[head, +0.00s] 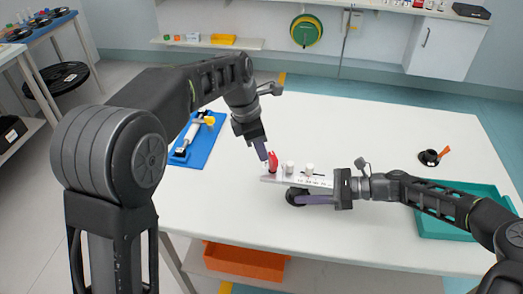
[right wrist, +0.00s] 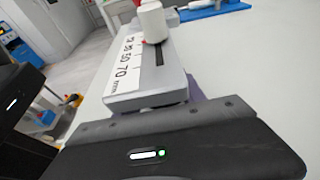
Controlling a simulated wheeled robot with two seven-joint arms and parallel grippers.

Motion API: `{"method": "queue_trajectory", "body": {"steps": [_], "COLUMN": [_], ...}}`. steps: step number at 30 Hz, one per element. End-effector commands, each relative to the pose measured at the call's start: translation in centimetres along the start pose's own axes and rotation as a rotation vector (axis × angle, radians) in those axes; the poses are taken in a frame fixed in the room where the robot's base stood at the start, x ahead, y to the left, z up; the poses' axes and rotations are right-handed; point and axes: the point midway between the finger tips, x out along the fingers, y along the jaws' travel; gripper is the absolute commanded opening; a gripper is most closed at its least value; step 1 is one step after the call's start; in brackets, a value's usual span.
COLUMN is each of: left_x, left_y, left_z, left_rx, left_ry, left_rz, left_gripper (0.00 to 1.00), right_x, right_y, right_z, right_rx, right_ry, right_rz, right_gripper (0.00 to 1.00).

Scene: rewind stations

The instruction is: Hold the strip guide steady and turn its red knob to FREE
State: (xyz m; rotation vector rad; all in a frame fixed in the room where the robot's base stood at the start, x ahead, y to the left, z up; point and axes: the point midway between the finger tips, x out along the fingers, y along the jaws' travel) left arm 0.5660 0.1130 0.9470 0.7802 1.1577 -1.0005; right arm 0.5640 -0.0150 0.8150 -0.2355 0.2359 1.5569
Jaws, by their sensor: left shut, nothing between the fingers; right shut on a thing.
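The strip guide (head: 318,181) is a pale, narrow bar with a printed scale and two white cylinders on top, near the middle of the white table. Its red knob (head: 272,162) stands at its left end. My left gripper (head: 262,153) is shut and empty, pointing down right beside the knob; I cannot tell if it touches. My right gripper (head: 318,192) is shut on the guide's right end. In the right wrist view the guide (right wrist: 150,82) runs away from the fingers, with a white cylinder (right wrist: 153,22) on it; the knob is mostly hidden.
A blue board (head: 209,144) with a white and yellow device lies at the table's left. A teal tray (head: 432,227) is at the right, under my right arm. A black round item (head: 429,158) with an orange part lies behind it. The table's back middle is clear.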

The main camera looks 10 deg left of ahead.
Motion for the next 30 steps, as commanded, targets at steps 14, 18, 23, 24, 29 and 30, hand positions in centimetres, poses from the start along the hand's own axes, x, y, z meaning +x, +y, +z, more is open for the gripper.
{"method": "queue_trajectory", "body": {"steps": [14, 18, 23, 24, 29, 30], "left_x": [0.02, 0.04, 0.07, 0.07, 0.08, 0.08], "left_y": [0.37, 0.48, 0.56, 0.58, 0.67, 0.70], "left_z": [0.17, 0.24, 0.31, 0.32, 0.39, 0.41], "left_rx": [0.000, 0.000, 0.000, 0.000, 0.000, 0.000], "left_ry": [-0.001, -0.001, -0.001, -0.001, -0.001, -0.001], "left_rz": [0.002, 0.002, 0.002, 0.002, 0.002, 0.002], "left_gripper": [0.00, 0.00, 0.00, 0.00, 0.00, 0.00], "right_x": [0.10, 0.09, 0.09, 0.09, 0.09, 0.09], "right_y": [0.13, 0.12, 0.12, 0.12, 0.11, 0.11], "right_z": [0.04, 0.04, 0.04, 0.05, 0.05, 0.05], "right_rx": [-0.001, -0.001, -0.001, -0.001, -0.001, -0.001], "right_ry": [-0.001, -0.001, -0.001, -0.001, -0.001, -0.001], "right_rz": [0.004, 0.004, 0.004, 0.004, 0.004, 0.004], "right_gripper": [0.24, 0.24, 0.24, 0.24, 0.24, 0.24]}}
